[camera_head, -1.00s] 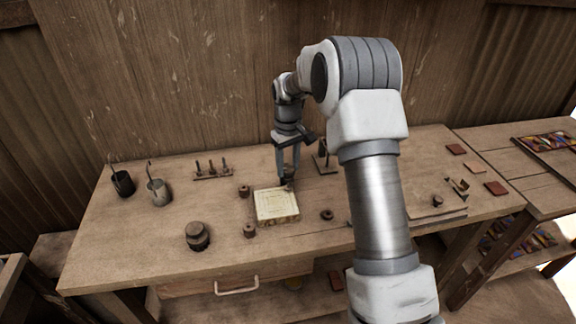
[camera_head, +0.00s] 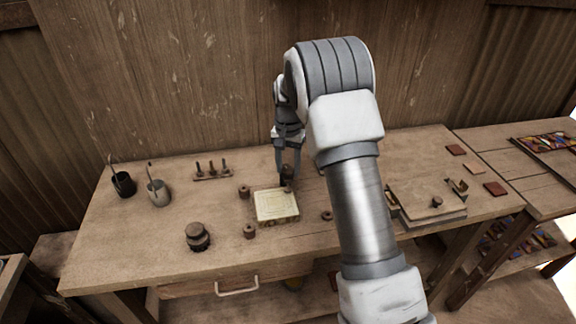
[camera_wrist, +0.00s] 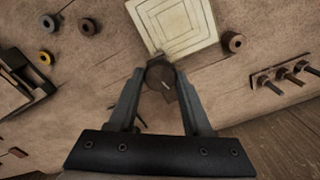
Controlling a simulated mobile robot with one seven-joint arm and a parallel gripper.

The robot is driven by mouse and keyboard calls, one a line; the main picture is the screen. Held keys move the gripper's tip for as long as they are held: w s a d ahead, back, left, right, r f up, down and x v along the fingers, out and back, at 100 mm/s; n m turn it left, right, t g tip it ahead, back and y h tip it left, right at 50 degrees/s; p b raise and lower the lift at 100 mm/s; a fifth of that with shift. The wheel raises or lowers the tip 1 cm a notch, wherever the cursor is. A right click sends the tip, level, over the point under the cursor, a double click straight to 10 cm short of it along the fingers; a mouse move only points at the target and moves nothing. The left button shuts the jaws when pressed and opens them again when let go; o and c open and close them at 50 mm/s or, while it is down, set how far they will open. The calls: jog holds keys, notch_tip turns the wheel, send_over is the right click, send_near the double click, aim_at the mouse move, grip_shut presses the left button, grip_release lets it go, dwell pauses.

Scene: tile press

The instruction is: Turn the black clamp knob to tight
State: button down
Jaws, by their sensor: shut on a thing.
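The black clamp knob (camera_wrist: 161,77) sits between the two fingers of my gripper (camera_wrist: 162,82) in the wrist view, with a finger against each side. It stands at the back edge of the pale square tile mould (camera_wrist: 180,22), which has nested square lines on its face. In the head view, my gripper (camera_head: 287,176) points down at the dark knob (camera_head: 287,173) behind the mould (camera_head: 276,206). The gripper is shut on the knob. The knob's lower part and any tight mark are hidden or too small to read.
Small round brown pieces (camera_head: 249,231) stand around the mould. A dark lidded weight (camera_head: 198,237) is at the front left, two cups (camera_head: 159,192) at the far left, and a tool rack (camera_head: 212,173) at the back. A board (camera_head: 428,208) lies on the right.

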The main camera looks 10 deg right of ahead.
aim_at(288, 170)
jog(key=shift+m, duration=1.3)
jog(key=shift+c, duration=1.7)
grip_release()
jog(key=shift+r, duration=0.1)
notch_tip(288, 170, up, 17)
jog(key=shift+r+p, duration=0.15)
jog(key=shift+p, duration=0.25)
